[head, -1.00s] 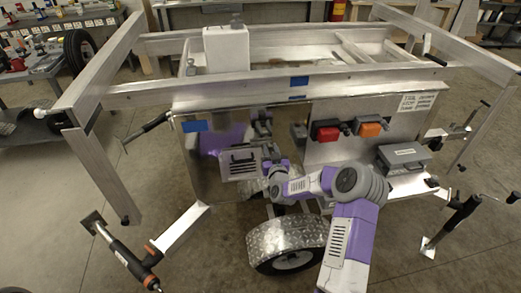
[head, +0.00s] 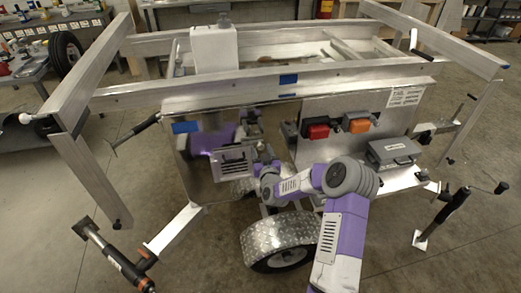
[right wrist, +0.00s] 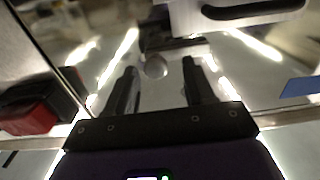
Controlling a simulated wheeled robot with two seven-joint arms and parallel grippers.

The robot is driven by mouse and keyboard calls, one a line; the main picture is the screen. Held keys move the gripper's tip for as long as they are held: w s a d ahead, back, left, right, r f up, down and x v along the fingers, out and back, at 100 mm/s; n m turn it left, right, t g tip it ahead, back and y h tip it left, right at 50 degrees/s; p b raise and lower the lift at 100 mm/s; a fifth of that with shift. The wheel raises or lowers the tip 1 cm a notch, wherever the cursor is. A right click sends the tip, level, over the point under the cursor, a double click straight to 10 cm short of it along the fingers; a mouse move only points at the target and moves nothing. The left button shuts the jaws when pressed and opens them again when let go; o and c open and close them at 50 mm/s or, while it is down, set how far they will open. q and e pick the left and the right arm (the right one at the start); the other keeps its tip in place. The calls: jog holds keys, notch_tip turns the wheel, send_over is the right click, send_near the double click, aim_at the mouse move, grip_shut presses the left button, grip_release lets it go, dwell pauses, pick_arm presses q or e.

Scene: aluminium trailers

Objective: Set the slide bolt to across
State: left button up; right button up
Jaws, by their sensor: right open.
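The slide bolt shows in the right wrist view as a small round metallic knob (right wrist: 155,67) in front of a dark mount on the shiny trailer panel. Which way the bolt is set is not clear. My right gripper (right wrist: 160,70) is open, with one dark finger on each side of the knob. I see no clear contact. In the head view my right gripper (head: 249,137) is close to the left part of the panel (head: 195,170), with its fingertips small and partly lost among dark fittings and reflections. My left gripper is not in view.
A red box (head: 318,131) and an orange box (head: 357,126) are on the panel to the right. A grey case (head: 393,151) sits below them. The trailer frame rail (head: 250,86) runs above. A wheel fender (head: 280,232) is below. Blue tape (head: 185,127) marks the panel's left.

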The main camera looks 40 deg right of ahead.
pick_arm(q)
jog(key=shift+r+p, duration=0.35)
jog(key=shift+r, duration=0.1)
pick_arm(e)
jog(key=v, duration=0.6)
jog(key=shift+s, duration=0.2)
jog(key=shift+a, duration=0.15)
jog(key=s+a+f+n+g+y+p, duration=0.1)
jog(key=s+a+f+g+y, duration=0.3)
jog(key=a+f, duration=0.55)
jog(key=s+a+f+g+y, duration=0.3)
jog(key=a+f+y, duration=0.2)
jog(key=a+f, duration=0.45)
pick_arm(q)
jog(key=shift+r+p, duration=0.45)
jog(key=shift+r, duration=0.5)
pick_arm(e)
jog(key=s+a+f+g+y, duration=0.1)
jog(key=s+a+g, duration=0.3)
jog(key=s, duration=0.5)
jog(key=s+a+f+n+g+y, duration=0.1)
jog(key=s+a+f+g, duration=0.2)
jog(key=s+a+g, duration=0.2)
jog(key=s+a, duration=0.3)
jog(key=s, duration=0.2)
jog(key=shift+s+a, duration=0.2)
jog(key=shift+a, duration=0.15)
jog(key=shift+f, duration=0.15)
